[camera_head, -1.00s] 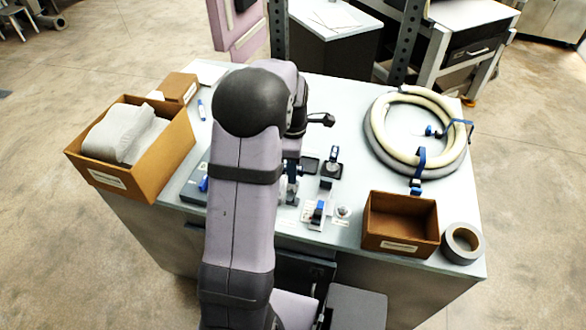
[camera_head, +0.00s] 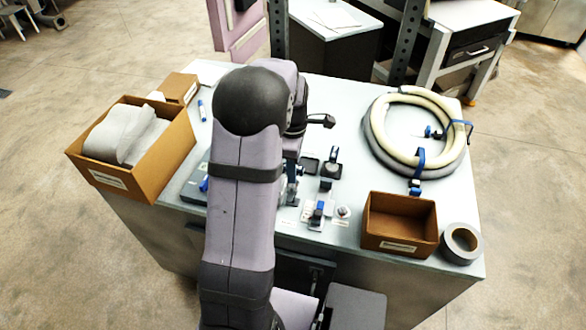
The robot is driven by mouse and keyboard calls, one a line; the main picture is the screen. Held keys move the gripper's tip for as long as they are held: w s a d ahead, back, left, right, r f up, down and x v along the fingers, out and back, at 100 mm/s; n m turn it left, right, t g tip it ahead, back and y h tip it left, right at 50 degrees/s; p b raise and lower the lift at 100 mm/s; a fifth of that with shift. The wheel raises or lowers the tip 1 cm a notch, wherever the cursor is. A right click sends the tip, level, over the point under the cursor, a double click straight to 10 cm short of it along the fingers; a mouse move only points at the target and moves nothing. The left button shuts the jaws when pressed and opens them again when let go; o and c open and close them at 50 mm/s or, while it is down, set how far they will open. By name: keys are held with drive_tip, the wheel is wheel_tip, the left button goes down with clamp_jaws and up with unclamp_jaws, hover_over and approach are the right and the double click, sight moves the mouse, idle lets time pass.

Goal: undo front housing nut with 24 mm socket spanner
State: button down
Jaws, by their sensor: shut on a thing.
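My gripper (camera_head: 290,189) is low over the worktable, just right of my forearm, which hides much of it. It is shut on a slim tool that I take for the socket spanner; the tool's shape is too small and covered to make out. The roller sheeter shows only in part: a dark base with a blue part (camera_head: 203,185) sticks out left of my forearm. The front housing nut cannot be made out. Right of my gripper are a black upright fitting (camera_head: 331,165) and a small blue-topped device (camera_head: 319,210) on a pale plate.
A cardboard box with grey cloth (camera_head: 108,178) stands at the left, with a smaller box (camera_head: 178,87) behind it. An empty brown box (camera_head: 400,222) and a tape roll (camera_head: 461,243) are at front right. Coiled hoses (camera_head: 376,150) lie at back right. The table's back middle is clear.

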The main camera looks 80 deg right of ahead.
drive_tip(key=shift+r+p, duration=0.85)
drive_tip(key=shift+r, duration=0.3)
drive_tip(key=shift+r, duration=0.15)
drive_tip(key=shift+r+p, duration=2.05)
drive_tip(key=shift+r, duration=0.35)
